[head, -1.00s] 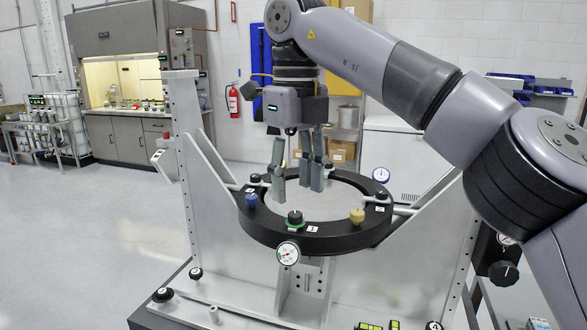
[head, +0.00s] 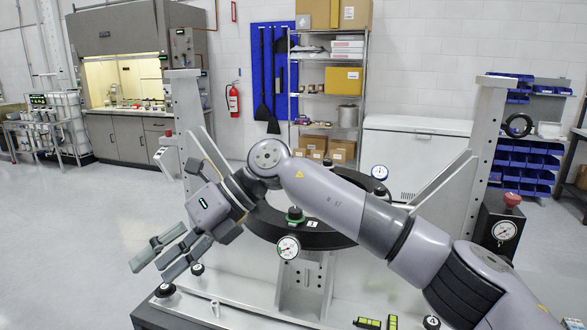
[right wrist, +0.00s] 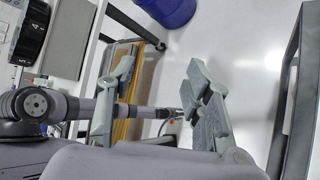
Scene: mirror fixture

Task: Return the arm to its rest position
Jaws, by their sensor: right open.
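My right arm (head: 325,195) comes in from the lower right and reaches across the front of the mirror fixture. Its gripper (head: 158,262) is at the lower left of the head view, left of the black ring and tilted down to the left. The fingers are apart with nothing between them. In the right wrist view the two grey fingers (right wrist: 162,75) also stand apart and empty. The black ring (head: 320,238) is partly hidden by my arm. My left gripper is not in view.
The fixture's upright plates (head: 188,105) stand on both sides of the ring. A dial gauge (head: 288,247) is on the ring's front. Black knobs sit along the base near my gripper. Open floor (head: 70,240) lies to the left. A blue bin (right wrist: 168,10) shows in the wrist view.

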